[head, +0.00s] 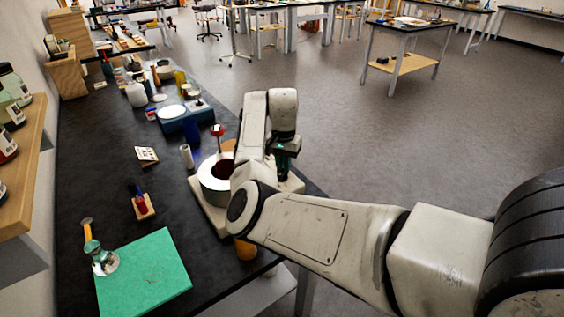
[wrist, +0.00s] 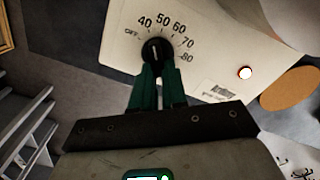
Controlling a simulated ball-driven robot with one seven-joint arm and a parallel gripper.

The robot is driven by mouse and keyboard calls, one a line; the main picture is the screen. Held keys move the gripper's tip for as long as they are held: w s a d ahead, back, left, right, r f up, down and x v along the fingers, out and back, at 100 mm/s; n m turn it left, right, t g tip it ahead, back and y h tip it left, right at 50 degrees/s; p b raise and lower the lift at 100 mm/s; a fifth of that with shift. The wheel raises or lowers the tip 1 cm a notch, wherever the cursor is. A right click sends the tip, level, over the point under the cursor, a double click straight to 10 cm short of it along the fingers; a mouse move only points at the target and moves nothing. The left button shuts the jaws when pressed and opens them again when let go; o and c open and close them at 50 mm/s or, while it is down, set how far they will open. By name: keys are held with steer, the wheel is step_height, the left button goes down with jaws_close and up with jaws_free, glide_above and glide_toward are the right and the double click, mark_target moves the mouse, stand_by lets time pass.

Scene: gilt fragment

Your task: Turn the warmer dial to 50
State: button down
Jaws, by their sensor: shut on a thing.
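The warmer (head: 207,216) is a cream-coloured unit near the right edge of the black bench, partly hidden by my arm. Its panel shows close up in the wrist view (wrist: 205,60). The black dial (wrist: 157,48) has marks for OFF and 40 to 80 around it. Its white pointer line points up, close to the space between 40 and 50; the exact reading is hard to tell. My gripper (wrist: 158,66) has its green fingers shut on the dial from below. The fingers also show in the head view (head: 287,147), but the dial is hidden there.
A white round pot (head: 214,172) with dark red contents sits on the warmer. A small indicator lamp (wrist: 245,72) glows on the panel. Open floor lies to the right.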

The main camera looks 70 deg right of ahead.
steer(key=shift+s+m+p, duration=0.2)
steer(key=shift+m+p, duration=0.25)
steer(key=shift+m, duration=1.45)
steer(key=c, duration=1.2)
jaws_free()
steer(key=shift+o, duration=0.2)
step_height(320, 180, up, 11)
steer(key=b, duration=0.1)
steer(key=shift+f, duration=0.15)
